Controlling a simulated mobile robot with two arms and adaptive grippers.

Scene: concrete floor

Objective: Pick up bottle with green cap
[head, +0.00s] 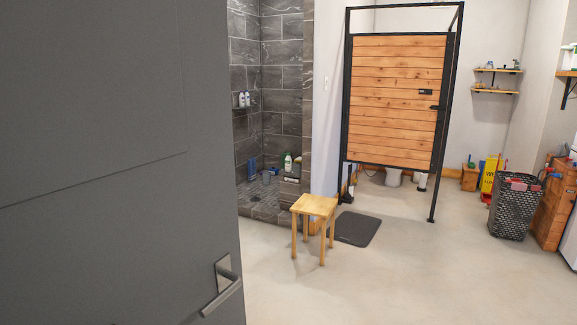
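A small white bottle (288,164) with what looks like a green top stands low in the tiled shower area, behind the wooden stool. It is too small to be sure of its cap. Another pale bottle (572,60) is cut off at the right edge on a wall shelf; some green shows near it. Two more pale bottles (243,99) stand on a shower wall shelf, their caps unclear. Neither of my grippers is in view.
A grey door (120,150) with a lever handle fills the left side. A wooden stool (316,206) and a dark mat (357,229) stand before the shower and the wooden stall door (398,100). A black basket (512,212) is at right. The centre-right floor is clear.

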